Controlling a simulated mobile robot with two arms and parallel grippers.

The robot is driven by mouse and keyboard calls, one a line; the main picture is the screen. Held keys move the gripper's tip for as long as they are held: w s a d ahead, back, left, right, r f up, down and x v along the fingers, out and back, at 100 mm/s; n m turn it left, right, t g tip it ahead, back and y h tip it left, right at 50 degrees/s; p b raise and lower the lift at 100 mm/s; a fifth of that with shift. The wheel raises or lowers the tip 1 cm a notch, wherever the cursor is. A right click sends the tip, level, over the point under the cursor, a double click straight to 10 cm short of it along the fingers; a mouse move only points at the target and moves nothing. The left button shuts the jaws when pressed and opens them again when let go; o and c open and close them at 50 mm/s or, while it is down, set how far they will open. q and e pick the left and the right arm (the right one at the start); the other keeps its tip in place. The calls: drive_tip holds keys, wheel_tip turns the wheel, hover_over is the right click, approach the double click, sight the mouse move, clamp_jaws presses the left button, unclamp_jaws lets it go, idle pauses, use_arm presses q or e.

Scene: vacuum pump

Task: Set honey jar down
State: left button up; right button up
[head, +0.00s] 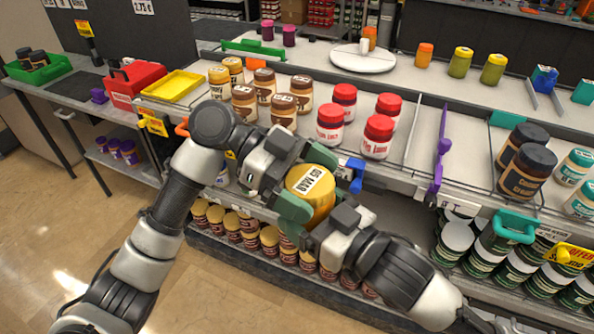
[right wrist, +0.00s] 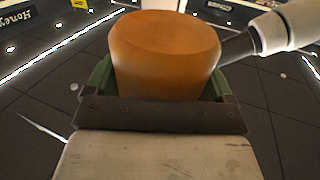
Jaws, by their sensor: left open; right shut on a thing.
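The honey jar (head: 311,192), with a yellow top and a white label, is held in the air in front of the shelf in the head view. My right gripper (head: 318,205) is shut on it, with green fingers at its sides. In the right wrist view the jar (right wrist: 167,50) shows as an orange-brown body between the green fingers. My left gripper (head: 282,165) is open, close beside the jar on its upper left. I cannot tell whether the left fingers touch the jar.
The shelf top carries brown-labelled jars (head: 264,84), red-lidded jars (head: 330,124) and dark-lidded jars (head: 527,172). Yellow-lidded jars (head: 219,80) stand at the back left. A purple divider (head: 440,150) and bare shelf lie right of the red lids. More jars fill the lower shelf.

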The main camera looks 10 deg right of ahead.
use_arm(q)
drive_tip(key=shift+c, duration=0.3)
use_arm(e)
drive_tip(key=shift+r, duration=0.1)
use_arm(q)
drive_tip(key=c, duration=1)
drive_tip(key=shift+c, duration=0.4)
use_arm(e)
drive_tip(key=o, duration=1)
